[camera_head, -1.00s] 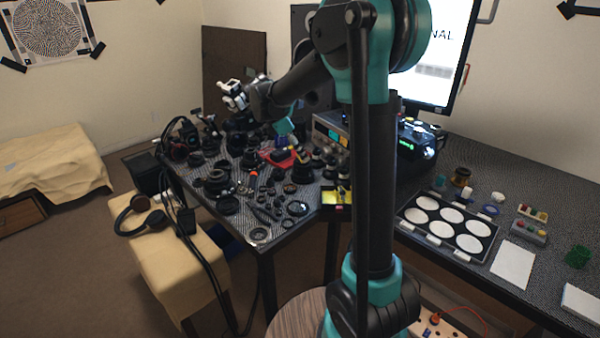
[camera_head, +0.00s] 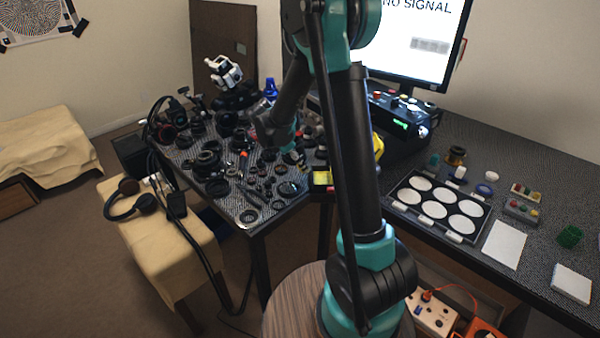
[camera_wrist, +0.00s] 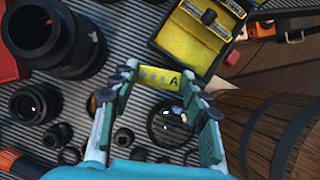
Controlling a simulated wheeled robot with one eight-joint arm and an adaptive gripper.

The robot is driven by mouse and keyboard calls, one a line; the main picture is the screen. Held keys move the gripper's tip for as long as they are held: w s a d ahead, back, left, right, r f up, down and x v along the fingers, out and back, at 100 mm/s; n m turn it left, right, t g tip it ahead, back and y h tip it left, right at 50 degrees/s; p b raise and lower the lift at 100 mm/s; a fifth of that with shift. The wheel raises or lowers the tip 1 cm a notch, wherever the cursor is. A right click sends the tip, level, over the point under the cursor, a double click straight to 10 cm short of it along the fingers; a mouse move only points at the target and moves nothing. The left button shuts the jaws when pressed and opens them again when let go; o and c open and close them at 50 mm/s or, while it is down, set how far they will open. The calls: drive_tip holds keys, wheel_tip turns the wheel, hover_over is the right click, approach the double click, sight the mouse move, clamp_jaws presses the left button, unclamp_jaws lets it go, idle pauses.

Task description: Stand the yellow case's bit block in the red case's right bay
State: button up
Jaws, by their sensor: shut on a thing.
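My gripper (camera_wrist: 160,88) is shut on a small yellow block (camera_wrist: 159,78) marked with an "A", seen between the two fingertips in the wrist view. The yellow case (camera_wrist: 196,36) lies open just beyond the block, with a black rim and a yellow inside. It also shows in the head view (camera_head: 321,179), at the table's near edge. In the head view my fingertips and the held block are hidden or too small to make out. I cannot make out the red case for certain; only parts of red things show at the wrist view's edges.
Black lens barrels (camera_wrist: 55,35) and several dark rings crowd the ribbed mat around my gripper. A wooden barrel-like thing (camera_wrist: 280,130) stands at the right of the wrist view. A tray with white discs (camera_head: 434,203) lies on the right bench.

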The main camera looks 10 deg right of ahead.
sight(305, 178)
drive_tip(key=shift+f, duration=2.2)
drive_tip(key=shift+f, duration=0.15)
drive_tip(key=o, duration=1.1)
drive_tip(key=shift+o, duration=0.2)
